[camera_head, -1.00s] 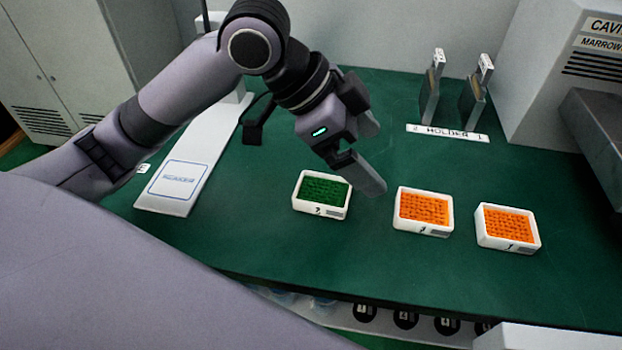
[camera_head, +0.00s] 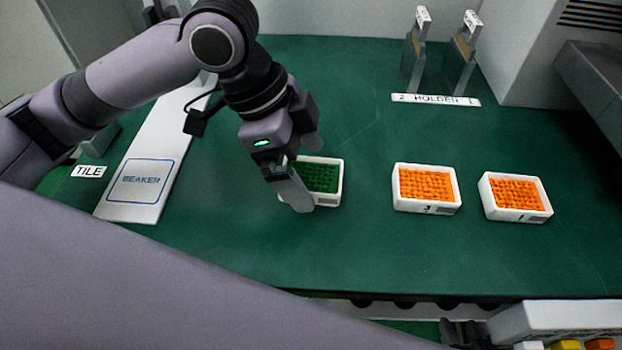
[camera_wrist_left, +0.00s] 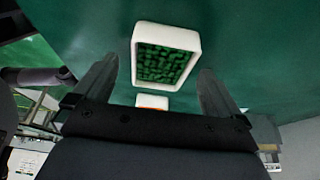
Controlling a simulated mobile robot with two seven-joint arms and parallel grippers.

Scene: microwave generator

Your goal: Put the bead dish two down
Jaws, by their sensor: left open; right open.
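The dish of green beads (camera_head: 318,177) stands on the green bench top, its white rim partly hidden by my left gripper. The middle orange dish is marked 3 and the right one 1; the green dish's label is hidden now. My left gripper (camera_head: 302,175) is open over the left part of the green dish, fingers pointing down. In the left wrist view the green dish (camera_wrist_left: 165,62) shows between and beyond the spread fingers (camera_wrist_left: 158,88), with no visible grip on it. My right gripper (camera_head: 464,334) is open at the bottom edge, mostly cut off.
Orange bead dishes three (camera_head: 426,188) and one (camera_head: 515,196) stand to the right. A holder label (camera_head: 436,99) and two upright grey holders (camera_head: 414,52) are behind. A white strip marked BEAKER (camera_head: 140,181) lies left. The bench between green and orange dishes is clear.

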